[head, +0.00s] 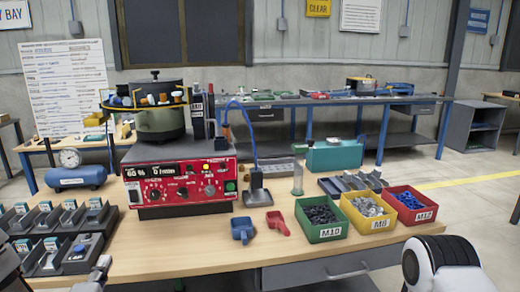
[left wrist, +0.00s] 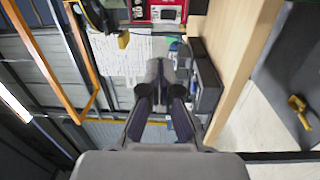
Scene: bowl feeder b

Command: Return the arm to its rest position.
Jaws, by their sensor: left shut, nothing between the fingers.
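My left gripper (head: 100,268) shows low at the left of the head view, in front of the left end of the wooden bench (head: 225,255). In the left wrist view its dark fingers (left wrist: 160,75) point away from the camera, close together and shut, with nothing seen between them. Part of my left arm shows at the lower left corner of the head view. My right gripper is out of view; a white and black part of my right arm shows at the lower right.
Black trays of parts (head: 62,238) fill the bench's left end, close to my left gripper. A red feeder controller (head: 180,185) bears a bowl (head: 160,122). Green, yellow and red bins (head: 322,217) stand at the right. The bench's front middle is bare.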

